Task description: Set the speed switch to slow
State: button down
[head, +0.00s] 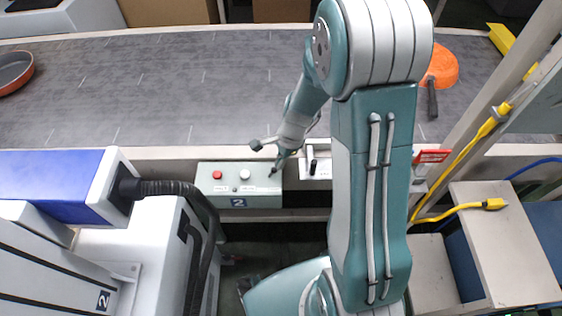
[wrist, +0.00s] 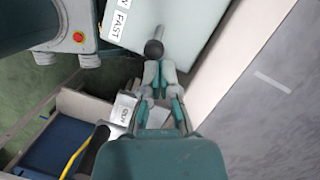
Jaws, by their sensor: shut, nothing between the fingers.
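The pale control box (head: 209,198) stands at the near edge of the conveyor, marked 2, with a red button (head: 217,175) and a white button (head: 244,174). In the wrist view the box (wrist: 190,22) carries a FAST label (wrist: 118,26) and a partly cut-off label above it. The speed switch is a metal lever with a black ball (wrist: 153,48). The ball lies on the FAST label's side, away from the upper label. My gripper (wrist: 158,66) is shut and empty, its fingertips close behind the ball; contact cannot be told. In the head view my gripper (head: 275,170) is at the box's right end.
The grey conveyor belt (head: 180,90) runs behind the box. An orange pan (head: 442,66) lies on it at right and another pan (head: 14,72) at left. A second unit with a black handle (head: 312,160) sits just right of the control box. Yellow cables (head: 455,170) hang at right.

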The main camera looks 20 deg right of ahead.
aim_at(274, 168)
jog(key=shift+a, duration=0.15)
jog(key=shift+w+a+r+g+h, duration=0.2)
jog(key=shift+a+g+h, duration=0.25)
jog(key=shift+h, duration=0.75)
jog(key=shift+w+a+r+g+h, duration=0.25)
jog(key=shift+a+h, duration=0.4)
jog(key=shift+h, duration=0.55)
jog(key=shift+v, duration=0.8)
jog(key=shift+s+d, duration=0.15)
